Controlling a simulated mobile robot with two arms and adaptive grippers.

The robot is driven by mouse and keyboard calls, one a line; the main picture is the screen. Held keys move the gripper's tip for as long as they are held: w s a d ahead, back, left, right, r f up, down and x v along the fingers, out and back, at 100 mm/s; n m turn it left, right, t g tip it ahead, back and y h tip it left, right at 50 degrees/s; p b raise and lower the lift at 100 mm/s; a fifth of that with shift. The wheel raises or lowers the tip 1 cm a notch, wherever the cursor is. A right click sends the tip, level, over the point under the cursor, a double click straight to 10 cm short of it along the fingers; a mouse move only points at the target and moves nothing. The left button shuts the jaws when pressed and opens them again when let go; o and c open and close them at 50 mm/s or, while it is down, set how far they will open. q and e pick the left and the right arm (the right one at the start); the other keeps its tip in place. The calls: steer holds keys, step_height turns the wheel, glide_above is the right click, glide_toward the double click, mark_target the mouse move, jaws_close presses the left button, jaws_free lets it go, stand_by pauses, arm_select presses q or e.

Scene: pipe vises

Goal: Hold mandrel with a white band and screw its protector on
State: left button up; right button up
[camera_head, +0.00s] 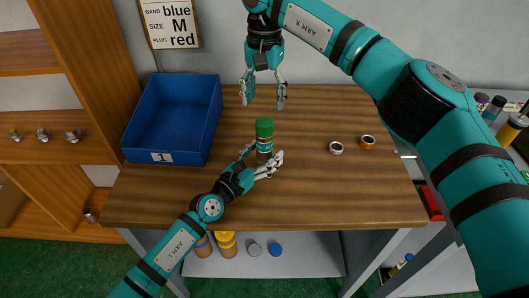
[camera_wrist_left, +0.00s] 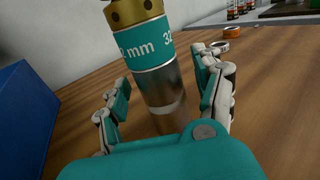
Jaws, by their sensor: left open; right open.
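An upright cylinder (camera_head: 264,140) stands on the wooden table, with a green top and a teal label band. In the left wrist view the cylinder (camera_wrist_left: 158,75) shows a brass-coloured part with holes above the teal band marked in mm, and bare metal below. My right gripper (camera_head: 264,103) is open and empty, pointing down above and behind the cylinder. No protector can be identified for certain.
A blue box (camera_head: 212,125) labelled 1 stands at the table's left. A silver ring (camera_head: 336,148) and an orange ring (camera_head: 368,142) lie to the right. A wall sign (camera_head: 170,22) reads band blue, size M, plug red. The front right tabletop is clear.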

arm_select(q)
steer(key=shift+w+d, duration=0.2)
steer(key=shift+w, duration=0.05)
jaws_close()
stand_by(0.4)
